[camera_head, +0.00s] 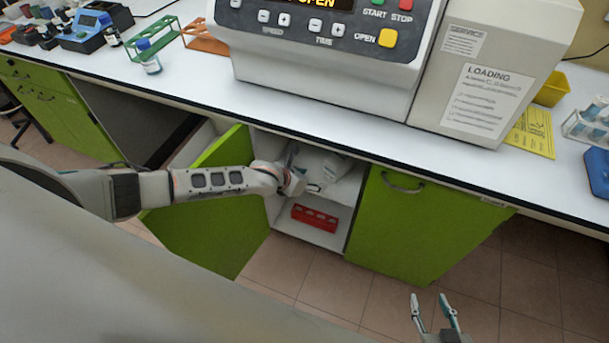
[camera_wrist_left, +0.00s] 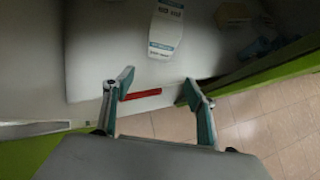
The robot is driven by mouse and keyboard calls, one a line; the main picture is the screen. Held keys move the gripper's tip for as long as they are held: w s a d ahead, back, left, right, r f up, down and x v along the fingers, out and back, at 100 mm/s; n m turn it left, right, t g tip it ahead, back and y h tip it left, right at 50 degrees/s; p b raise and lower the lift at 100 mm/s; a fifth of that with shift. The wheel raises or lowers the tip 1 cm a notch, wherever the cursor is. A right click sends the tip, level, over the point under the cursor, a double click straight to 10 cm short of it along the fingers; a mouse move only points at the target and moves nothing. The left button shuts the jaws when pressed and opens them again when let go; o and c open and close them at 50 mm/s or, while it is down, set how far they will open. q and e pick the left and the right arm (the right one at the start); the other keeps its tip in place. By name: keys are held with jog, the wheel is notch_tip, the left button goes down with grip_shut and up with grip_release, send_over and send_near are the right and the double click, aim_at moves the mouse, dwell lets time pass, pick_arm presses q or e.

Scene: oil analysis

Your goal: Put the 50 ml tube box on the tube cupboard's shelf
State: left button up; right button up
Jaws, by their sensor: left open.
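The tube cupboard is under the bench, its green door (camera_head: 225,215) swung open. My left arm reaches into it, and my left gripper (camera_wrist_left: 155,92) is open and empty. The wrist view shows a white box with blue print (camera_wrist_left: 166,28), seemingly the 50 ml tube box, on the pale shelf (camera_wrist_left: 95,60). It lies beyond my left fingertips, apart from them. In the head view I cannot make the box out behind my arm and gripper (camera_head: 312,183). My right gripper (camera_head: 432,312) is open and empty over the floor at the lower right.
A red rack (camera_head: 315,218) sits lower in the cupboard; its red edge shows between my left fingers. Dim objects (camera_wrist_left: 233,12) lie farther right on the shelf. A closed green door (camera_head: 420,225) is to the right. The bench top (camera_head: 205,75) overhangs and carries a large machine (camera_head: 320,60).

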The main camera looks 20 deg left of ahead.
pick_arm(q)
jog(key=s+d+r+n+h, duration=0.1)
jog(key=s+d+n+h, duration=0.2)
jog(key=s+d+n, duration=1.2)
jog(key=s+a+r+n+t+y, duration=0.2)
jog(key=s+a+n, duration=1)
jog(key=n, duration=0.9)
jog(key=shift+s+a+r+t+y, duration=0.25)
jog(key=shift+a+r+y, duration=0.25)
jog(key=shift+a+y, duration=0.45)
jog(key=shift+a, duration=0.1)
